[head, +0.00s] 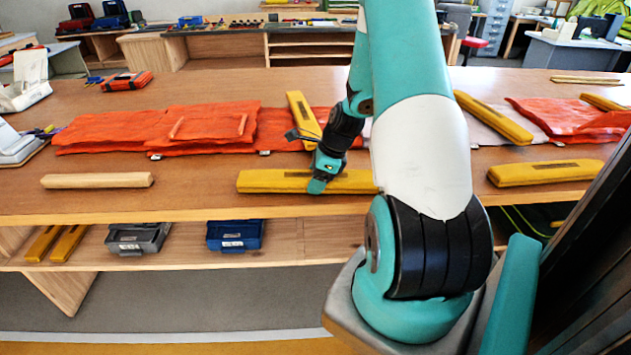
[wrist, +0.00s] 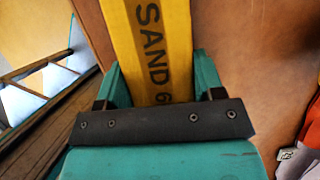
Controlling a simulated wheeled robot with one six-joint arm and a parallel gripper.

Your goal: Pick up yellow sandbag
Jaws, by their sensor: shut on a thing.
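A long yellow sandbag (head: 270,181) lies along the front edge of the wooden table in the head view, and my arm crosses in front of its right part. My gripper (head: 318,186) is at the middle of this bag, shut on it. In the wrist view the yellow sandbag (wrist: 160,40) runs between the two teal fingers of my gripper (wrist: 158,85), with "SAND 6" printed on it. The fingertips are partly hidden by the dark bar and the bag.
Other yellow sandbags lie behind (head: 303,118) and at the right (head: 545,172). Orange cloth packs (head: 205,125) lie across the table (head: 200,195). A wooden bar (head: 97,181) lies at the left. Below, a shelf holds a grey case (head: 138,238) and a blue case (head: 234,235).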

